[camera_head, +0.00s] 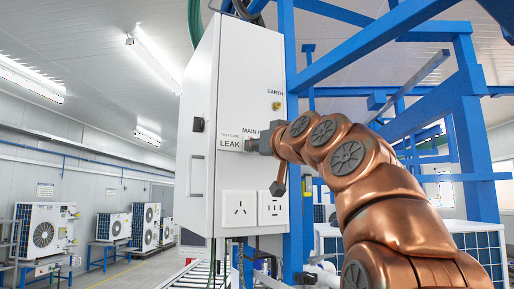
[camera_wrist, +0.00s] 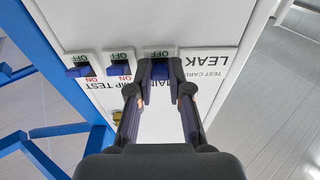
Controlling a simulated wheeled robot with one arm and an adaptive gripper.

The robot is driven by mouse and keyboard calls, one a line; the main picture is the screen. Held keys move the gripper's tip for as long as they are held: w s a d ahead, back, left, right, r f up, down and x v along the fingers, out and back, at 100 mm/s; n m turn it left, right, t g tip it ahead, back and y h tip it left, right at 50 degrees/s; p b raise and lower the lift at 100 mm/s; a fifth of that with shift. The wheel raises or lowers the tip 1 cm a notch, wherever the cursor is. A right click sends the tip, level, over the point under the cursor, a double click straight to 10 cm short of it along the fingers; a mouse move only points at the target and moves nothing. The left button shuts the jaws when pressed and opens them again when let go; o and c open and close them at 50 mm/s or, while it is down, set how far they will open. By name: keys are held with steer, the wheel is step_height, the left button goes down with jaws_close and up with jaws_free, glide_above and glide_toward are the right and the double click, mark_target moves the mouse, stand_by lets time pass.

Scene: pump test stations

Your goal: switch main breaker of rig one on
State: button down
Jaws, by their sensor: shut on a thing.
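The main breaker (camera_wrist: 159,53) is on the white panel, with its blue lever (camera_wrist: 160,71) between my fingertips. Its OFF mark shows upside down at the picture's upper side; its ON mark is hidden by my gripper. I cannot tell whether the lever sits at on or off. My gripper (camera_wrist: 161,84) is shut on the lever, one finger on either side. In the head view my gripper (camera_head: 264,143) is against the cabinet front, beside the LEAK card, and hides the breaker and part of the MAIN label.
Two more blue-levered breakers sit beside it, a middle one (camera_wrist: 117,68) and an outer one (camera_wrist: 78,70). The LEAK card (camera_head: 229,143) is close on the other side. Sockets (camera_head: 240,209) are lower on the cabinet (camera_head: 205,170). Blue frame bars (camera_head: 290,60) stand close to my arm.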

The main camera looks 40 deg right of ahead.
steer(key=shift+a+r+g, duration=0.15)
steer(key=shift+r+g, duration=0.2)
steer(key=shift+g, duration=0.05)
steer(key=shift+f+g+p, duration=0.3)
steer(key=c, duration=1.4)
jaws_free()
steer(key=shift+s, duration=0.1)
steer(key=shift+o, duration=0.2)
steer(key=s+a, duration=0.1)
steer(key=s, duration=1.1)
steer(key=shift+a, duration=0.25)
steer(key=shift+f, duration=0.1)
